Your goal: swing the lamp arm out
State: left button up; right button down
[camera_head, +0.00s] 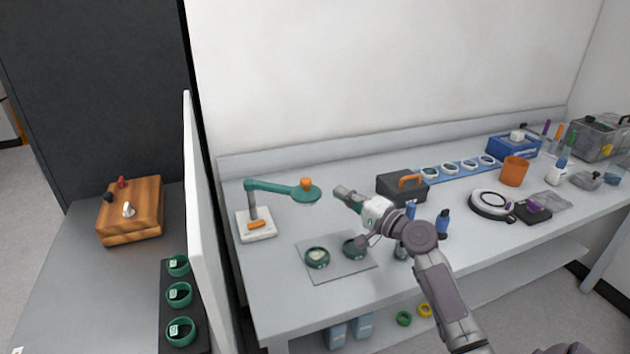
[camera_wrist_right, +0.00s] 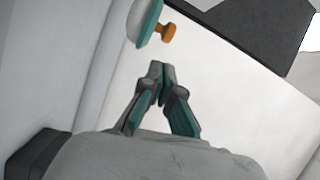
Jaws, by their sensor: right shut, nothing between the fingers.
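The lamp stands on the left part of the bench, with a white base (camera_head: 257,224), a grey post and a green lamp arm (camera_head: 270,187). The arm reaches right to a round green lamp head (camera_head: 305,194) with an orange knob (camera_head: 306,183) on top. My right gripper (camera_head: 340,191) is shut and empty, just right of the lamp head and apart from it. In the right wrist view the shut fingertips (camera_wrist_right: 161,70) point toward the lamp head (camera_wrist_right: 146,20) and its orange knob (camera_wrist_right: 168,32), with a gap between. My left gripper is not in view.
Two dark green round holders (camera_head: 317,258) sit on a grey mat (camera_head: 341,275) below the lamp head. A dark box with an orange handle (camera_head: 402,187) stands behind my right arm. A white partition (camera_head: 205,225) borders the bench at left.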

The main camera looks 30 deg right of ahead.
aim_at(317, 188)
jog(key=w, duration=0.2)
jog(key=w+a+p, duration=0.1)
jog(key=w, duration=0.4)
jog(key=shift+w+a+r+p, duration=0.15)
jog(key=shift+a+r+p, duration=0.1)
jog(key=shift+r+p, duration=0.15)
jog(key=shift+w, duration=0.35)
jog(key=shift+w+a, duration=0.1)
jog(key=shift+w, duration=0.05)
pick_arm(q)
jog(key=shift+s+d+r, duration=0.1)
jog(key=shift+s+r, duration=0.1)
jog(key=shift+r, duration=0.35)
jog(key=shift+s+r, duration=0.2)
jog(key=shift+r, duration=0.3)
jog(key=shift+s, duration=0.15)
pick_arm(e)
jog(key=shift+a, duration=0.1)
